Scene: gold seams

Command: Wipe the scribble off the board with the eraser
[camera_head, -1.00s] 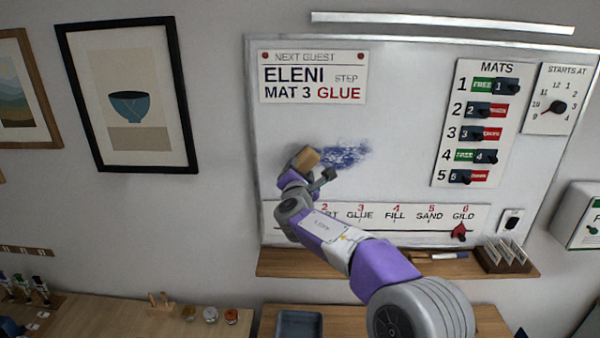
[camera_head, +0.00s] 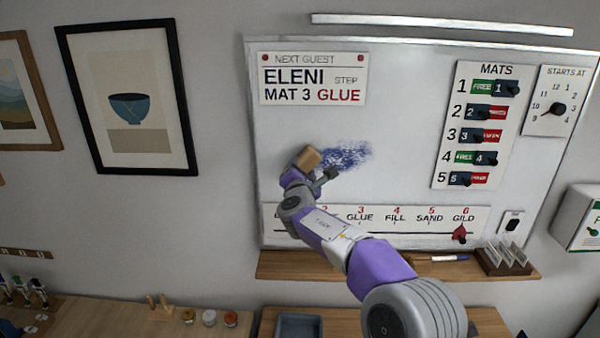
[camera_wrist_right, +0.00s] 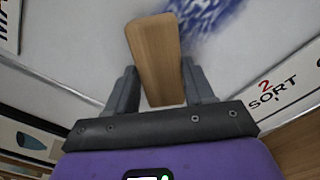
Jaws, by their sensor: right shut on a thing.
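The whiteboard (camera_head: 410,100) hangs on the wall with a blue scribble (camera_head: 345,155) left of its middle. My right gripper (camera_head: 318,172) is shut on the eraser (camera_head: 308,157), a tan wooden block, at the scribble's left end. In the right wrist view the eraser (camera_wrist_right: 155,55) sits between both fingers of the gripper (camera_wrist_right: 163,92), and part of the scribble (camera_wrist_right: 207,12) shows beyond it to the right. The eraser's wiping face is hidden, so I cannot tell whether it touches the board. My left gripper is not in view.
A name card (camera_head: 313,78) is above the scribble, and a step strip (camera_head: 400,218) with a red pointer is below. The mats panel (camera_head: 476,125) and dial (camera_head: 556,105) are at right. A wooden ledge (camera_head: 380,268) holds a marker (camera_head: 449,258) and card holder (camera_head: 504,261).

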